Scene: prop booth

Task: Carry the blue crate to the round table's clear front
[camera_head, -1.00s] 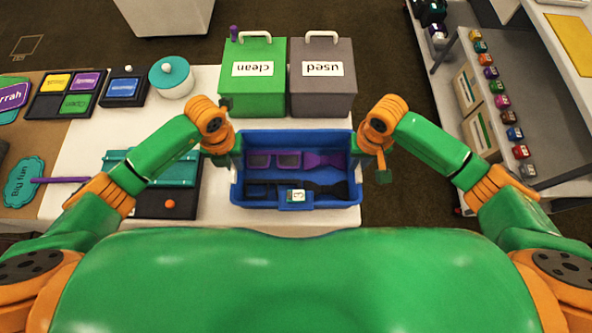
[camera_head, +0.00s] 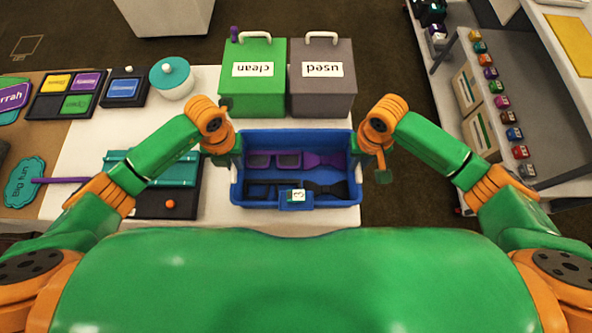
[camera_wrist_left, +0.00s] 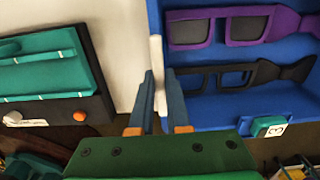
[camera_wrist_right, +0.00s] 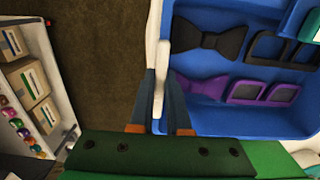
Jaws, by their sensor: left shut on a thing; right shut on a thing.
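The blue crate (camera_head: 296,138) is in front of my body in the head view, at the right end of the white table. It holds purple glasses (camera_head: 275,160), a purple bow tie (camera_head: 325,160), black glasses and a black bow tie. A tag reading 3 is on its near wall. My left gripper (camera_head: 236,158) is shut on its left side, at a pale handle (camera_wrist_left: 156,75). My right gripper (camera_head: 356,160) is shut on its right side, at another pale handle (camera_wrist_right: 161,70). I cannot tell whether the crate touches the table. No round table is recognisable.
A green "clean" box (camera_head: 253,95) and a grey "used" box (camera_head: 323,95) stand just behind the crate. A teal-topped case (camera_head: 150,203) is close on its left. Carpet lies to the right, before a shelf with several small colored items (camera_head: 497,87).

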